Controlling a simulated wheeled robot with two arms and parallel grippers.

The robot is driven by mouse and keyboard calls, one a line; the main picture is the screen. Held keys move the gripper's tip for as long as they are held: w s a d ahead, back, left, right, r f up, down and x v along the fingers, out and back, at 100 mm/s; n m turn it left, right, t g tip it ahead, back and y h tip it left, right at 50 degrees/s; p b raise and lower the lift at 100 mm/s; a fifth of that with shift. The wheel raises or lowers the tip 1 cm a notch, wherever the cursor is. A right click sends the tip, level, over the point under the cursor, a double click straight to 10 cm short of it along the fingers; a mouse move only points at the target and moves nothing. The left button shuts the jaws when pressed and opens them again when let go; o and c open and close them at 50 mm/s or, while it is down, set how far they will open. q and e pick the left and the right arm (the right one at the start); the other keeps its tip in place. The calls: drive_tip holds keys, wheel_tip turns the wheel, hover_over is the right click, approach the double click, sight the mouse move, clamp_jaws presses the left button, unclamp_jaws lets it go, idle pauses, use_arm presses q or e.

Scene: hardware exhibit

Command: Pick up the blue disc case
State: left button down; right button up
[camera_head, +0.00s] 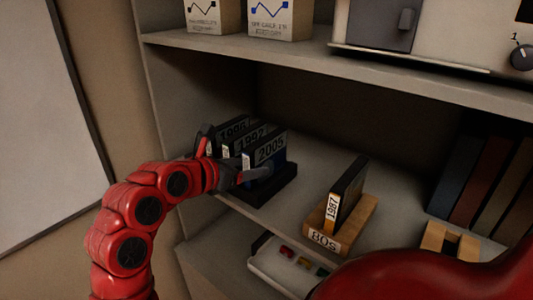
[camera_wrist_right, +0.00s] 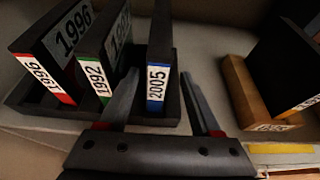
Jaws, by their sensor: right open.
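The blue disc case, a dark case marked 2005 with a blue band on its spine, stands upright in a dark holder (camera_head: 268,190) on the shelf (camera_head: 373,201). Its front shows in the head view (camera_head: 270,150) and its spine in the right wrist view (camera_wrist_right: 157,88). My right gripper (camera_head: 235,157) is open at the case. In the right wrist view its fingers (camera_wrist_right: 160,75) lie on either side of the spine, with a visible gap on the right. Whether the left finger touches it I cannot tell. My left gripper is not in view.
A red-banded 1996 case (camera_wrist_right: 51,66) and a green-banded case (camera_wrist_right: 95,68) stand left of the blue one, close to the left finger. Right of it, a dark 1987 case (camera_head: 347,190) stands in a wooden holder (camera_head: 348,230). The upper shelf (camera_head: 300,62) hangs above.

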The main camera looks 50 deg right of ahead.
sight(261, 162)
drive_tip(key=shift+d+p, duration=0.3)
drive_tip(key=p+x, duration=0.3)
drive_tip(key=x, duration=0.1)
drive_tip(key=shift+w+d+r, duration=0.1)
drive_tip(key=shift+w+d, duration=0.05)
drive_tip(key=shift+d, duration=0.1)
drive_tip(key=shift+d+f, duration=0.2)
drive_tip(key=shift+a, duration=0.1)
drive_tip(key=shift+w, duration=0.1)
drive_tip(key=shift+c, duration=0.9)
clamp_jaws()
